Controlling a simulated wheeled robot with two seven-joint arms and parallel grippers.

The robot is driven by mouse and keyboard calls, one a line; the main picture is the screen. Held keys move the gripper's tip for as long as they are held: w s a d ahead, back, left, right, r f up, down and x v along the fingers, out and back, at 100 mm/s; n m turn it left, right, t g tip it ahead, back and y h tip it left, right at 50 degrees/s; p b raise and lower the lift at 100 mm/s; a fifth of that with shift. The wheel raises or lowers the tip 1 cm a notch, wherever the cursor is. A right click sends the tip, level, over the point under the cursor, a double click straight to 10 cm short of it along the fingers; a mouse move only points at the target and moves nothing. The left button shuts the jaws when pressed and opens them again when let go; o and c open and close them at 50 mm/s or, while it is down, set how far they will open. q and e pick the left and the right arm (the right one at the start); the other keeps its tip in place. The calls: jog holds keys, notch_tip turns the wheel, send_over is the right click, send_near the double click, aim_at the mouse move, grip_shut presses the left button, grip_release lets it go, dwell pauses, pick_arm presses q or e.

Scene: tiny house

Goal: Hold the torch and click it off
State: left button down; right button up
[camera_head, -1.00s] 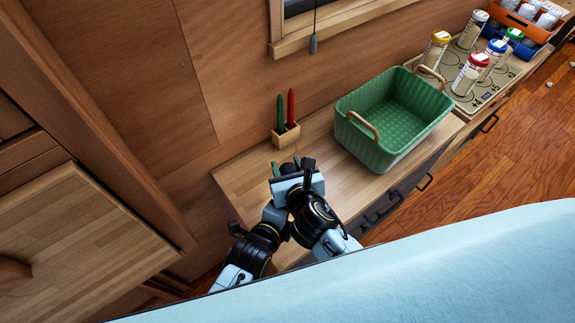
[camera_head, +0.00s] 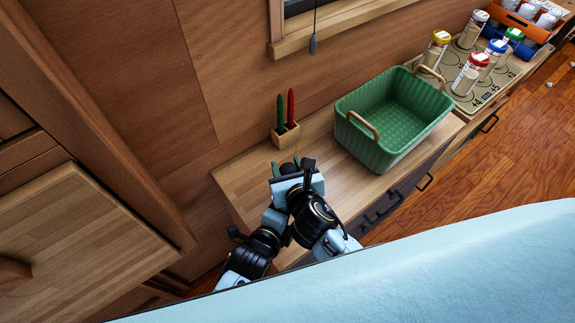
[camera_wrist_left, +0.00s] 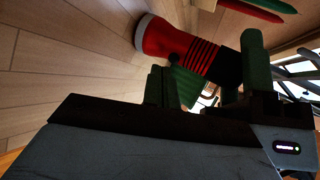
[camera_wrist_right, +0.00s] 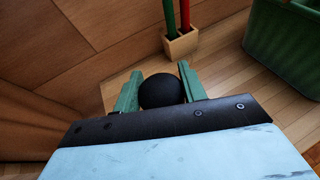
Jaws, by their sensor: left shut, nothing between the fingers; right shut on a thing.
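The torch (camera_wrist_left: 163,38) has a pale-rimmed red head and a ribbed red and black body, seen side-on in the left wrist view. Its round black end (camera_wrist_right: 160,92) sits between the green fingers of my right gripper (camera_wrist_right: 158,84), which is shut on it above the counter. That gripper also shows in the head view (camera_head: 287,168), where most of the torch is hidden. My left gripper (camera_wrist_left: 212,78) is shut with nothing held, close beside the torch body. In the head view it is largely hidden behind my right gripper. I cannot make out the torch's switch or any lit beam.
A wooden holder (camera_head: 286,137) with a green and a red pen stands by the wall. A green basket (camera_head: 394,115) stands right on the counter (camera_head: 330,185). Several jars with coloured lids (camera_head: 472,74) stand on a board beyond it. The counter between holder and basket is clear.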

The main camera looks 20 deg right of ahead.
pick_arm(q)
jog(key=shift+s+a, duration=0.25)
jog(key=shift+s, duration=0.7)
jog(key=shift+s+a, duration=0.3)
jog(key=shift+s, duration=0.7)
jog(key=shift+s+a, duration=0.25)
jog(key=shift+s, duration=0.7)
pick_arm(e)
jog(key=o, duration=1.1)
jog(key=v, duration=1.2)
pick_arm(q)
jog(key=shift+w+a, duration=0.1)
